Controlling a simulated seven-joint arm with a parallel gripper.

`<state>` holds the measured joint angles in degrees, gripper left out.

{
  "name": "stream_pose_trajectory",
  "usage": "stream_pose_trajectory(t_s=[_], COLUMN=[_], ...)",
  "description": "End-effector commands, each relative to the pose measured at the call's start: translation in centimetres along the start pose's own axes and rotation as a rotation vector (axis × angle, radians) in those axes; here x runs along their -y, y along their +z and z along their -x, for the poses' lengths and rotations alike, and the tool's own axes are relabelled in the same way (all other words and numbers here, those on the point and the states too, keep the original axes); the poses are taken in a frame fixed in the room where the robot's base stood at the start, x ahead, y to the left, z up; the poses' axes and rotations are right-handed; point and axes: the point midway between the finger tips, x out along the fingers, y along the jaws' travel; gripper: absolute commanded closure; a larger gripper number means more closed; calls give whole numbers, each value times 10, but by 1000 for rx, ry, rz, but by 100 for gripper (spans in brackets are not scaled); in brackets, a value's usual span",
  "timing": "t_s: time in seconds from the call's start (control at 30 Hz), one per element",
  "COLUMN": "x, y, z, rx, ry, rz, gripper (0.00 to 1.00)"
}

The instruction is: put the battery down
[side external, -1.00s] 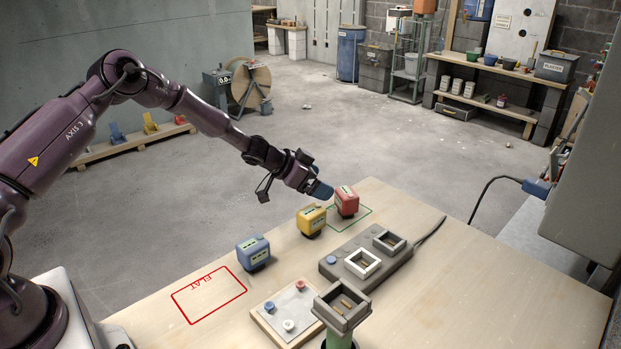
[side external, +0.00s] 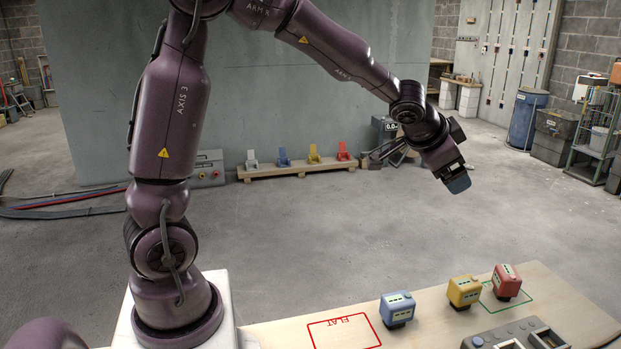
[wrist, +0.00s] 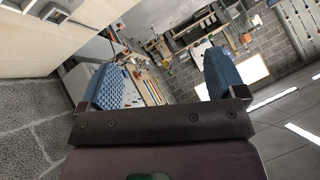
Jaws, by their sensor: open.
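My gripper (side external: 458,184) is raised above the floor behind the bench, well clear of the batteries. In the wrist view its blue pads (wrist: 163,82) are wide apart with nothing between them. A red battery (side external: 507,280) stands upright at a green outline (side external: 521,302) on the bench; its base appears to be inside the outline. A yellow battery (side external: 464,291) stands just left of it, and a blue battery (side external: 397,308) further left.
A grey unit with square sockets (side external: 487,338) lies at the front right of the bench (side external: 585,317), partly cut off. Coloured clamp-like pieces stand on a low wooden rail (side external: 297,170) by the wall. The space around my gripper is clear.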

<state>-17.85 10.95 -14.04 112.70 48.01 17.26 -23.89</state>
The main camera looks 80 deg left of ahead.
Motion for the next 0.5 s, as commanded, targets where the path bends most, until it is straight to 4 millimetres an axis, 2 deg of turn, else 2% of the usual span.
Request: stream_pose_trajectory(t_s=[0.03, 0.2, 0.33, 0.5], x=[1, -7, -26, -55], y=[6, 49, 92, 135], z=[32, 115, 165, 204], rx=[18, 112, 172, 218], ry=[-27, -31, 48, 189], rz=[19, 115, 193, 254], gripper=[11, 11, 11, 11])
